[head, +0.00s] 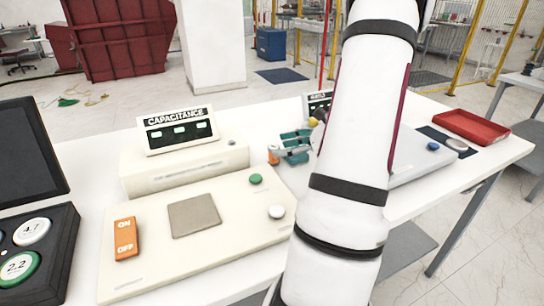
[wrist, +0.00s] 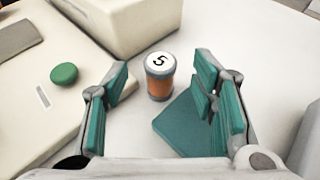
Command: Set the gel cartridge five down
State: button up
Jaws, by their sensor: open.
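The gel cartridge five (wrist: 160,84) is a small orange cylinder with grey ends and a white top marked 5. In the wrist view it stands upright on the white table, ahead of and between my fingers, with visible gaps to both. In the head view the orange cartridge (head: 273,155) shows at the left side of my gripper (head: 292,147). My gripper (wrist: 163,78) has teal pads and is open and empty. My arm hides part of the table to the right.
A cream panel with a green button (wrist: 64,74) lies left of the cartridge. The capacitance display (head: 179,130) stands behind that panel. A teal flat piece (wrist: 178,128) lies near my right finger. A red tray (head: 470,127) sits at the table's far right.

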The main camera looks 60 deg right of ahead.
aim_at(275, 147)
jog(key=x, duration=0.4)
jog(key=shift+r, duration=0.1)
grip_shut()
